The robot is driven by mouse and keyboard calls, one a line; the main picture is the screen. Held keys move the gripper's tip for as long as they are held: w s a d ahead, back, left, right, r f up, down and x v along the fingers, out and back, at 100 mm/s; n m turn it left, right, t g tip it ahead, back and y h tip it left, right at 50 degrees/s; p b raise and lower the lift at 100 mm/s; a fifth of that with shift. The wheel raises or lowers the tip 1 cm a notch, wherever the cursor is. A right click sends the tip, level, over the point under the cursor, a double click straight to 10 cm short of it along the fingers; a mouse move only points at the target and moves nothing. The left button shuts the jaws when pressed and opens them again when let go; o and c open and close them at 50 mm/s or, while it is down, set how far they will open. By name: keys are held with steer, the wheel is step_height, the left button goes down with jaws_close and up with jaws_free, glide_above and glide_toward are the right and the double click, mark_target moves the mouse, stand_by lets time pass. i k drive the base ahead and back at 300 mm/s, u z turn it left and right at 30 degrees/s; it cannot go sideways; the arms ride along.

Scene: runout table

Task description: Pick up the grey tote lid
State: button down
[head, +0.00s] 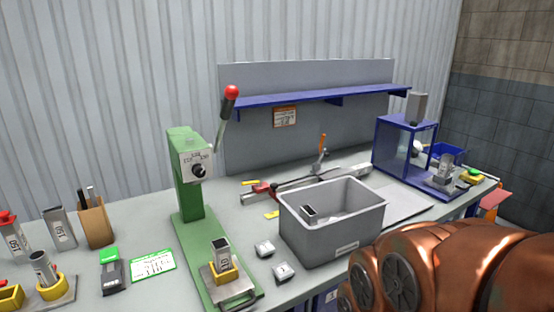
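A grey open tote (330,243) stands on the table right of the middle, with a small metal part (309,213) inside it. A flat light-grey panel (408,206) lies on the table just right of the tote. It looks like the tote lid, but its near side is partly hidden by the tote and I cannot be sure. My copper-coloured arm fills the lower right corner, in front of the table edge. My gripper is out of the picture, so I cannot see its fingers.
A green lever press (187,180) with a red knob stands left of the tote. A blue-framed machine (404,150) stands at the right back. Other parts and a pen holder (95,222) crowd the left. A blue shelf (310,99) runs behind.

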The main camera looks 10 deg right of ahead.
mark_target(403, 203)
steer(key=z, duration=2.1)
steer(key=i, duration=3.25)
steer(key=u, duration=4.75)
